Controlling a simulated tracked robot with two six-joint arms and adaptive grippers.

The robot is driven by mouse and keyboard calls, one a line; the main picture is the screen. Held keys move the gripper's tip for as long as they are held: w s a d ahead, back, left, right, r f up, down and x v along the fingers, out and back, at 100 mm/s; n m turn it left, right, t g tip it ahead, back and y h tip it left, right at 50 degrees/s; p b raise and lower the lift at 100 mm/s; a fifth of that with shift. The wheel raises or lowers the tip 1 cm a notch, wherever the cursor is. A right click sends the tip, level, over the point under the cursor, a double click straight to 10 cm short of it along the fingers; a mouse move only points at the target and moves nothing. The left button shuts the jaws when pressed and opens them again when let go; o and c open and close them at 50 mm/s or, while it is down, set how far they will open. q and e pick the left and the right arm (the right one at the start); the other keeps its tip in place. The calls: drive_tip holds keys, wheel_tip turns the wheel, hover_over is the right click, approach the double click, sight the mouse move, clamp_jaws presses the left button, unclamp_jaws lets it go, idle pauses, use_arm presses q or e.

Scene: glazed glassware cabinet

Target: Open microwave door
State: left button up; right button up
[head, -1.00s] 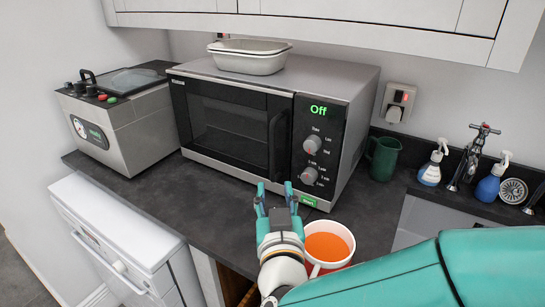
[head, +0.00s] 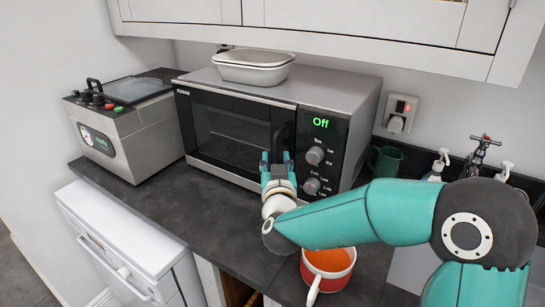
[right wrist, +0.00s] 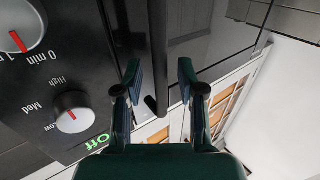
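The silver and black microwave (head: 350,92) stands on the dark worktop with its display reading Off. Its dark glass door (head: 232,130) is closed. The black vertical door handle (head: 284,132) is at the door's right edge, next to the control panel. My right gripper (head: 277,158) is at the lower part of the handle. In the right wrist view, my right gripper (right wrist: 160,72) is open, one finger on each side of the handle (right wrist: 157,45), with gaps visible between fingers and bar. My left gripper is not in view.
An orange-filled red and white mug (head: 328,268) stands below my right forearm at the worktop's front. A silver machine (head: 130,135) is left, a green mug (head: 385,160) right. Worktop before the door is clear.

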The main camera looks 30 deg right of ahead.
drive_tip(key=shift+w+d, duration=0.25)
drive_tip(key=shift+w, duration=0.2)
clamp_jaws()
